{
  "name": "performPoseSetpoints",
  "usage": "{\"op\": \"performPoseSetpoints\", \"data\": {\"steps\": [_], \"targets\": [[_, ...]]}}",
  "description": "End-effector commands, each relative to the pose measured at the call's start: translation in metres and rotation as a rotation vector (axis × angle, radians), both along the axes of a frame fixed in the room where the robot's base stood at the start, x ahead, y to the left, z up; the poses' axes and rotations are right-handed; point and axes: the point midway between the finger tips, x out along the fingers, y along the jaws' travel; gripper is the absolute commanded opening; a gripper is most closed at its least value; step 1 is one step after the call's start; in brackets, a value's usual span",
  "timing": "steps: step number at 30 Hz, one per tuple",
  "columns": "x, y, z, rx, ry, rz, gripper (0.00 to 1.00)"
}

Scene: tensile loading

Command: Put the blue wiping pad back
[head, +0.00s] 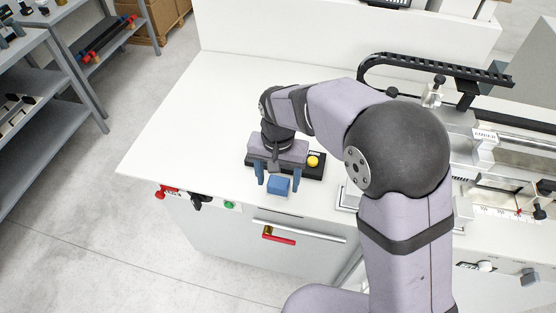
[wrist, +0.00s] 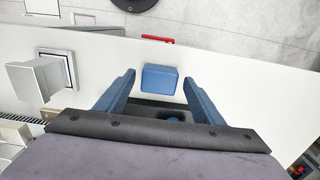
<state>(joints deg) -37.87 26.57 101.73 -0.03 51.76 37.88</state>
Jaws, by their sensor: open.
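The blue wiping pad (head: 278,187) is a small blue block on the white worktop near its front edge. It also shows in the wrist view (wrist: 160,79), just in front of a dark tray (head: 314,170). My gripper (head: 278,181) is open above the worktop and points down. In the wrist view its two blue fingers (wrist: 159,77) stand on either side of the pad, with gaps between. The tray lies partly under my gripper, which hides much of it. A blue round thing (wrist: 172,117) shows partly at the tray in the wrist view.
A yellow ball-like knob (head: 313,161) sits on the tray, right of my gripper. A testing machine with a black cable chain (head: 440,68) stands at the right. The white worktop (head: 190,125) is clear to the left.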

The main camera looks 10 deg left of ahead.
Motion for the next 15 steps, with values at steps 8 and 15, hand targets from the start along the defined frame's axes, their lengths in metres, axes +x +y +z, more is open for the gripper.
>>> {"op": "performPoseSetpoints", "data": {"steps": [8, 15], "targets": [[0.001, 0.001, 0.047, 0.005, -0.006, 0.000, 0.62], [0.001, 0.001, 0.086, 0.003, -0.004, 0.000, 0.62]]}}
